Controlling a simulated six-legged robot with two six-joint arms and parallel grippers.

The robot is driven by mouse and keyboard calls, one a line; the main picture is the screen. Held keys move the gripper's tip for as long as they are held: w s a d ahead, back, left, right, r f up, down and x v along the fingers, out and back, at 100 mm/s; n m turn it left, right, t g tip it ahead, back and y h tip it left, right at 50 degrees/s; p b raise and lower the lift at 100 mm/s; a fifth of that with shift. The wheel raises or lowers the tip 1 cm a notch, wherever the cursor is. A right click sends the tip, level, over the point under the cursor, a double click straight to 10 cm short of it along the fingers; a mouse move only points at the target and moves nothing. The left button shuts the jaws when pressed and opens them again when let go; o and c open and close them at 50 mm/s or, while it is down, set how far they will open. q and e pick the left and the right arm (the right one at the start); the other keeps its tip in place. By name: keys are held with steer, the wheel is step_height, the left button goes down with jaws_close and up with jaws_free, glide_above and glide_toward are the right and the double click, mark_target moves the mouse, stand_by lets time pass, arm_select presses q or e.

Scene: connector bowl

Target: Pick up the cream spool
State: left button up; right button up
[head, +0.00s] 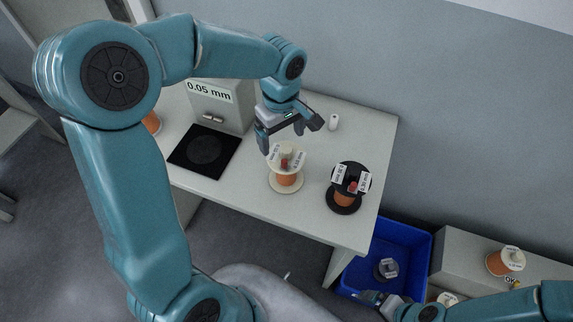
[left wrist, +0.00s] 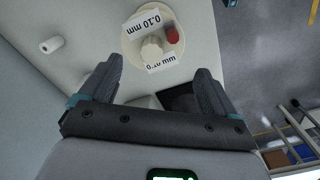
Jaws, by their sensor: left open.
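The cream spool (head: 286,181) stands upright on the grey table, with copper-coloured wire, a cream knob, a small red part and white labels on top. My left gripper (head: 293,138) is open and empty, just above and behind it. In the left wrist view the cream spool (left wrist: 150,50) lies beyond the open fingertips (left wrist: 158,65), apart from them, and a label reads 0.10 mm. My right gripper (head: 375,298) is low at the right, near the blue bin; its jaws are too small to read.
A black spool (head: 347,190) stands right of the cream one. A grey box marked 0.05 mm (head: 217,104) and a black pad (head: 205,150) are at left. A white cylinder (head: 333,122) is at the back. A blue bin (head: 415,240) holds a dark spool. Another cream-flanged spool (head: 505,261) is on the right-hand surface.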

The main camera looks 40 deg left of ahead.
mark_target(283, 151)
arm_select(q)
steer(key=f, duration=0.2)
steer(key=f+p, duration=0.1)
steer(key=f, duration=0.2)
steer(key=shift+s+d+f, duration=0.15)
steer(key=shift+s, duration=0.05)
steer(key=shift+w+f, duration=0.1)
steer(key=shift+f, duration=0.15)
steer(key=shift+r, duration=0.1)
steer(key=c, duration=0.9)
jaws_close()
